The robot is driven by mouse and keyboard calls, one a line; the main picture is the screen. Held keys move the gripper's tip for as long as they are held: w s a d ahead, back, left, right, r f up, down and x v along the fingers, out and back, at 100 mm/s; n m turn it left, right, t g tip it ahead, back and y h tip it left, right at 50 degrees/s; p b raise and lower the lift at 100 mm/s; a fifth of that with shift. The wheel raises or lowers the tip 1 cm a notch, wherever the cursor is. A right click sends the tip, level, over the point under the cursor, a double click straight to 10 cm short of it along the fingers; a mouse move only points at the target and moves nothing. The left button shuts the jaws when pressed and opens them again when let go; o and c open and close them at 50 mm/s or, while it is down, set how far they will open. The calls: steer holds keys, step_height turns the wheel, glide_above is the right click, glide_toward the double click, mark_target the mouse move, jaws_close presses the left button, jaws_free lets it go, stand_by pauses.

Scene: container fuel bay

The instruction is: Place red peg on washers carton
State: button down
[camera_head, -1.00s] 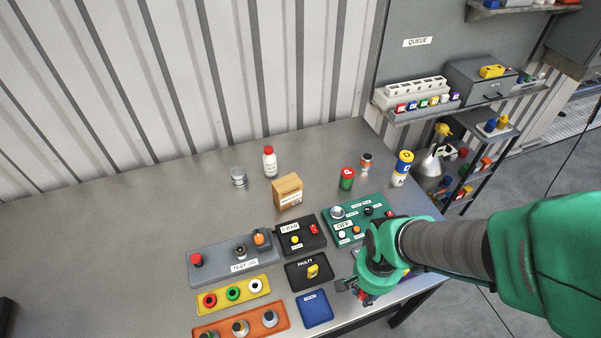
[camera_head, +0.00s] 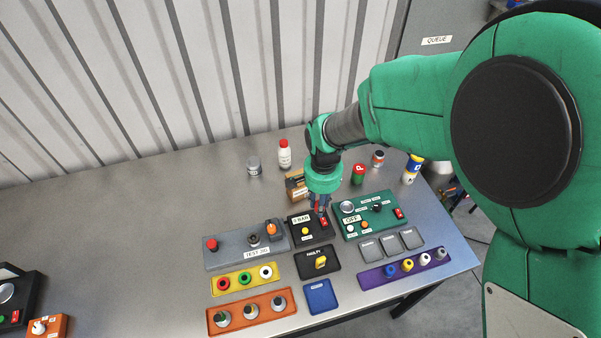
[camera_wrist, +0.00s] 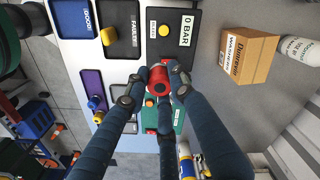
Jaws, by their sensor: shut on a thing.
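The red peg (camera_wrist: 158,76) is gripped between the fingers of my gripper (camera_wrist: 158,88) in the wrist view, its round end toward the camera. In the head view my gripper (camera_head: 319,204) points down over the black 0 BAR box, and the peg shows only as a little red between the fingers. The washers carton (camera_wrist: 242,54) is a brown box with a white label, apart from the gripper to its right in the wrist view. In the head view the carton (camera_head: 294,191) stands just left of and behind the gripper, partly hidden by it.
The black 0 BAR box (camera_head: 299,233) lies below the gripper, with the green panel (camera_head: 381,231) to its right. A red-capped white bottle (camera_head: 285,157) and a grey can (camera_head: 254,167) stand behind the carton. The purple tray (camera_head: 435,267) holds blue, yellow and white pegs.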

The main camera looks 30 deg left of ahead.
steer(key=shift+w+a+r, duration=0.1)
steer(key=shift+w+a, duration=0.15)
steer(key=shift+a, duration=0.45)
steer(key=shift+w+a+r, duration=0.1)
steer(key=shift+w+a, duration=0.1)
steer(key=shift+a, duration=0.5)
steer(key=shift+w, duration=0.1)
steer(key=p, duration=0.2)
glide_above(300, 176)
steer(key=shift+s+d+f, duration=0.15)
steer(key=shift+f, duration=0.2)
steer(key=shift+s+d+f, duration=0.1)
steer(key=shift+f, duration=0.25)
steer(key=shift+w+a, duration=0.2)
steer(key=shift+w, duration=0.05)
steer(key=shift+w+a+f, duration=0.1)
steer(key=shift+f, duration=1.7)
steer(key=shift+f, duration=0.2)
steer(key=c, duration=1.5)
jaws_free()
